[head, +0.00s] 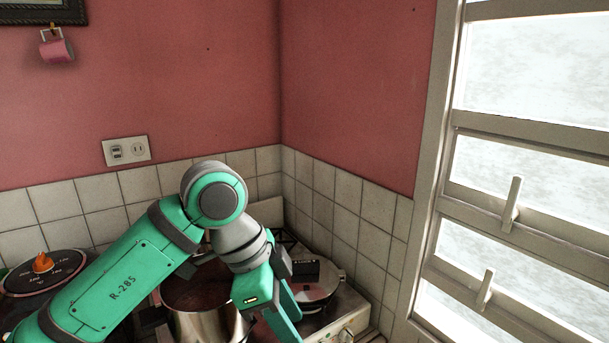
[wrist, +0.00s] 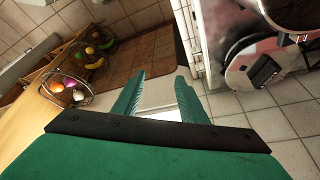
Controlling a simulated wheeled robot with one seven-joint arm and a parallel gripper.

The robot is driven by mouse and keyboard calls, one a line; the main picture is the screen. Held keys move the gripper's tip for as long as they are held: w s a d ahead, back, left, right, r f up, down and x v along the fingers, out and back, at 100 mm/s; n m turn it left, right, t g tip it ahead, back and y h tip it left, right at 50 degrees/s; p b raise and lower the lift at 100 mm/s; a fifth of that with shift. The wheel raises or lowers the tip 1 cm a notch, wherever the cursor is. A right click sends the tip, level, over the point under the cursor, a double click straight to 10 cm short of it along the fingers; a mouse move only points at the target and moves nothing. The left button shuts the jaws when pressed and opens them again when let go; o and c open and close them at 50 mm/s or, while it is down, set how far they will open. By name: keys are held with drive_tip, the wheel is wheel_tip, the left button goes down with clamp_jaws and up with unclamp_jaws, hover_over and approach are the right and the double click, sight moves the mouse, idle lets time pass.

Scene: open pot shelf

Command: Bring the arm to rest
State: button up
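My green and grey arm reaches across the head view, with its wrist bent down over the stove area. My gripper (head: 283,312) hangs in front of the stove, beside a large steel pot (head: 200,305) and partly in front of it. In the wrist view my gripper (wrist: 159,76) shows two teal fingers standing apart, with nothing held between them. The lower ends of the fingers are hard to make out in the head view.
A lidded pan (head: 318,285) sits on the stove (head: 345,315), near the tiled wall. A louvred window (head: 530,130) is at right. The wrist view shows fruit baskets (wrist: 68,92) on a counter and a tiled floor (wrist: 285,118). A pink mug (head: 56,50) hangs at upper left.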

drive_tip(key=w+d+f+n+t+h, duration=0.25)
drive_tip(key=w+d+t+h, duration=0.2)
drive_tip(key=d, duration=0.35)
drive_tip(key=w+d+f+n+t+h, duration=0.1)
drive_tip(key=w+d+n+t+h, duration=0.2)
drive_tip(key=w+d+h, duration=0.4)
wheel_tip(320, 180, down, 14)
drive_tip(key=s+a+n+t+y, duration=0.1)
drive_tip(key=s+n+t+y, duration=0.1)
drive_tip(key=n+t+y, duration=0.6)
drive_tip(key=s+a+f+n+y, duration=0.3)
drive_tip(key=s+f+n, duration=0.1)
drive_tip(key=s+f, duration=0.5)
drive_tip(key=s+a+f+n+y, duration=0.3)
drive_tip(key=s+f+n+y, duration=0.1)
drive_tip(key=s+f, duration=0.45)
drive_tip(key=s+a+m, duration=0.2)
drive_tip(key=s+a, duration=0.1)
drive_tip(key=s, duration=0.7)
drive_tip(key=s+a+m, duration=0.2)
drive_tip(key=s, duration=0.9)
drive_tip(key=shift+s+a+f+g+y, duration=0.15)
drive_tip(key=shift+s+a+g+y, duration=0.05)
drive_tip(key=shift+a+g+y, duration=0.2)
